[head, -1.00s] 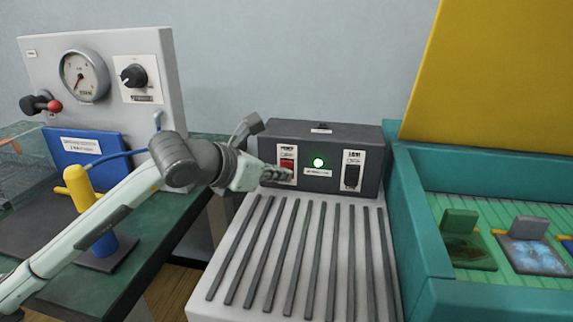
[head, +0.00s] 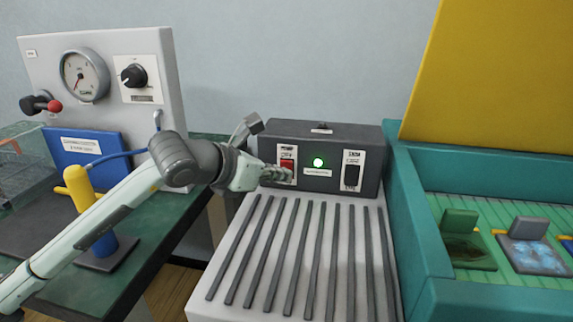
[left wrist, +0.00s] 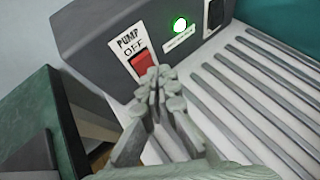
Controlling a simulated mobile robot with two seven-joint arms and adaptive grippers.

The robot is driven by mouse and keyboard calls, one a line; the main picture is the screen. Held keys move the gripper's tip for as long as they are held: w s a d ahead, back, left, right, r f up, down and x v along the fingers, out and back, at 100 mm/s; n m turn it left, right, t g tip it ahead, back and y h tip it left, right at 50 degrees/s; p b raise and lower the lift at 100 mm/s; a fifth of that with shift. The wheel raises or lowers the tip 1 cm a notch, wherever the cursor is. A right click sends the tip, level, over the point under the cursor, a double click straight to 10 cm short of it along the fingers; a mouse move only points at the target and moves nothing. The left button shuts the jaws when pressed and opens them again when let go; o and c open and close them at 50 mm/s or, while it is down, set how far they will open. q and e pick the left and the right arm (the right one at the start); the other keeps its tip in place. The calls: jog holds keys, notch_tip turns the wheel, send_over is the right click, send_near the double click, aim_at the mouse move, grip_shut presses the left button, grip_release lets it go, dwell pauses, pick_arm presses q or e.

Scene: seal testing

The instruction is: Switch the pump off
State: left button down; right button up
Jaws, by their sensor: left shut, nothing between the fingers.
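The dark grey control box (head: 335,137) stands at the back of the ribbed white bench. On its left is a red rocker switch (head: 287,165) on a white plate, which reads PUMP and OFF in the left wrist view (left wrist: 143,63). A green lamp (head: 318,162) glows beside it, and a black switch (head: 352,176) sits at the right. My left gripper (head: 288,177) is shut and empty, its fingertips at the lower part of the red switch. In the left wrist view the fingertips (left wrist: 158,82) overlap the switch's lower edge; I cannot tell whether they touch. My right gripper is not seen.
A grey panel (head: 105,115) with a gauge and knob stands at the left, above a green table (head: 150,250) with a yellow and blue tool (head: 78,183). A teal bin (head: 405,200) with a yellow lid (head: 500,80) borders the right. The ribbed bench top (head: 300,250) is clear.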

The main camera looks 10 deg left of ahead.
pick_arm(q)
jog(key=shift+w, duration=0.1)
jog(key=shift+w+b, duration=0.3)
jog(key=shift+w, duration=0.05)
dwell(0.3)
jog(key=shift+w+r, duration=0.1)
jog(key=shift+w, duration=0.2)
jog(key=shift+s, duration=0.1)
dwell(0.4)
jog(key=shift+s+b, duration=0.55)
jog(key=shift+s, duration=0.1)
